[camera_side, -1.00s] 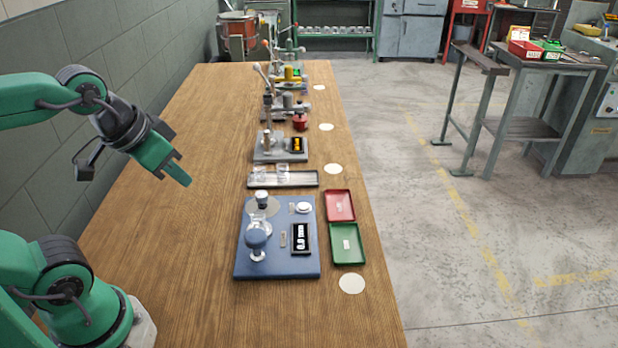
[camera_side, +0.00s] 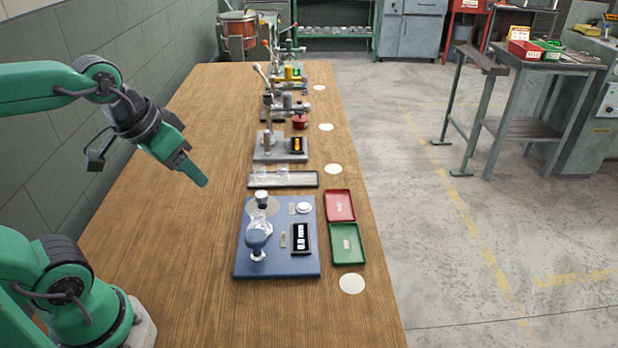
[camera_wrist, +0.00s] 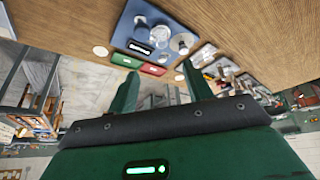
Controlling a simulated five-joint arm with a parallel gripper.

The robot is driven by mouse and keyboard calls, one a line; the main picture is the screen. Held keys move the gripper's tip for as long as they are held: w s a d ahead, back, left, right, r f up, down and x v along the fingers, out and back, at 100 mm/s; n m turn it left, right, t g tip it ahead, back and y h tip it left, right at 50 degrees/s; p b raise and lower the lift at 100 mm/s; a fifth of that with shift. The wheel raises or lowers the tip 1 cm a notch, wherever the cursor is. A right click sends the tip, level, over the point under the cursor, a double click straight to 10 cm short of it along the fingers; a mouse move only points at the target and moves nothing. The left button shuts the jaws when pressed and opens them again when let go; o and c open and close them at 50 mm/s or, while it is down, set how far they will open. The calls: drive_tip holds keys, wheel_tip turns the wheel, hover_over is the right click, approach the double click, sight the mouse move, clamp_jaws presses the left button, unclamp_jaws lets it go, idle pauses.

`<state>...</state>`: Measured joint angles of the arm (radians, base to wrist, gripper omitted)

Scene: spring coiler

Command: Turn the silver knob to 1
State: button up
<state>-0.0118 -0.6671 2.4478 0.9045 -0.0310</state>
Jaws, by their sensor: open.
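The spring coiler has a blue base plate (camera_side: 280,268) on the bench. A silver knob (camera_side: 262,198) with a dark-looking top stands on a grey disc at its far left corner; it appears as a bright round shape in the wrist view (camera_wrist: 183,42). Its number marks are too small to read. A blue-topped part (camera_side: 258,238) stands nearer the front left. A black display (camera_side: 300,238) reads about 0.0 mm. My gripper (camera_side: 195,172) is open and empty, in the air left of the coiler, apart from the knob. Its two fingers show in the wrist view (camera_wrist: 160,90).
A red tray (camera_side: 340,205) and a green tray (camera_side: 347,244) lie right of the coiler. A shallow clear-topped tray (camera_side: 283,180) and other bench devices (camera_side: 280,147) stand behind it. The bench left of the coiler is clear.

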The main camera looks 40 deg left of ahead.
drive_tip(key=w+a+f+n+g, duration=0.2)
drive_tip(key=w+a+n+g, duration=0.1)
drive_tip(key=w, duration=0.8)
drive_tip(key=n+g, duration=0.2)
drive_tip(key=n, duration=0.1)
approach(261, 193)
drive_tip(key=shift+s+d+f, duration=0.1)
drive_tip(key=shift+s+d, duration=0.05)
drive_tip(key=shift+d, duration=0.05)
drive_tip(key=shift+w+a+f, duration=0.15)
drive_tip(key=shift+w+f, duration=0.1)
drive_tip(key=shift+f, duration=0.1)
drive_tip(key=shift+f, duration=0.1)
drive_tip(key=shift+f, duration=3.8)
drive_tip(key=c, duration=1)
drive_tip(key=shift+o, duration=0.2)
